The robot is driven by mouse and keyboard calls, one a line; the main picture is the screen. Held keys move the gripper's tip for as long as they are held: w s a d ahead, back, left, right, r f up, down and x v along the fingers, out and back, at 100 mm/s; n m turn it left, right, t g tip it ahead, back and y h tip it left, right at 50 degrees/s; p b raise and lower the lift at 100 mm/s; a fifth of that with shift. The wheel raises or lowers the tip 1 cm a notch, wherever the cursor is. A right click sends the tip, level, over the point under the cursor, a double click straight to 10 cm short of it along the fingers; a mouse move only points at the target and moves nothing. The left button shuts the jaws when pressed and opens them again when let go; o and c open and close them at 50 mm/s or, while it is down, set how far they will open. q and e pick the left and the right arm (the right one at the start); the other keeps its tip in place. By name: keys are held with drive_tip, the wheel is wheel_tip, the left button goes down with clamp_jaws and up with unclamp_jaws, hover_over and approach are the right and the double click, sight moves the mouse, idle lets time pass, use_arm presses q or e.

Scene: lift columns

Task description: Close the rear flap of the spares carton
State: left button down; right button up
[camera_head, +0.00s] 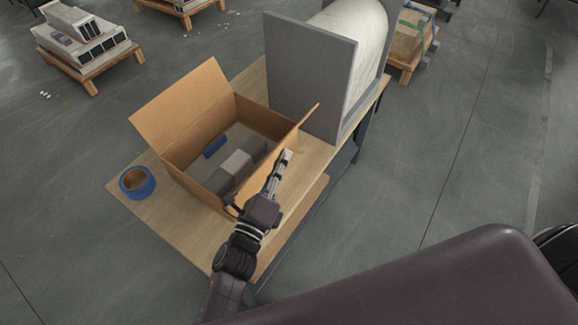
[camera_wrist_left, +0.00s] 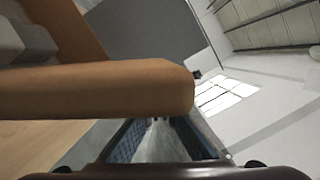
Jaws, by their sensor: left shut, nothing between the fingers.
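The spares carton (camera_head: 190,183) is open on the wooden table. A large flap (camera_head: 180,103) stands up and leans outward at its upper left. A second flap (camera_head: 307,117), seen nearly edge-on, leans outward at its right. I cannot tell by label which is the rear one. Inside lie a blue item (camera_head: 215,146) and grey blocks (camera_head: 237,162). My left gripper (camera_head: 287,154) is shut and empty, just outside the carton's right side, by the second flap. In the left wrist view, a cardboard edge (camera_wrist_left: 100,90) crosses close in front of the fingers (camera_wrist_left: 155,135); contact is unclear. My right gripper is not in view.
A grey upright panel (camera_head: 305,75) with a large white roll (camera_head: 360,35) stands at the table's far end, close to the right flap. A blue tape roll (camera_head: 137,183) sits at the left table edge. Loaded pallets (camera_head: 85,50) stand on the floor beyond.

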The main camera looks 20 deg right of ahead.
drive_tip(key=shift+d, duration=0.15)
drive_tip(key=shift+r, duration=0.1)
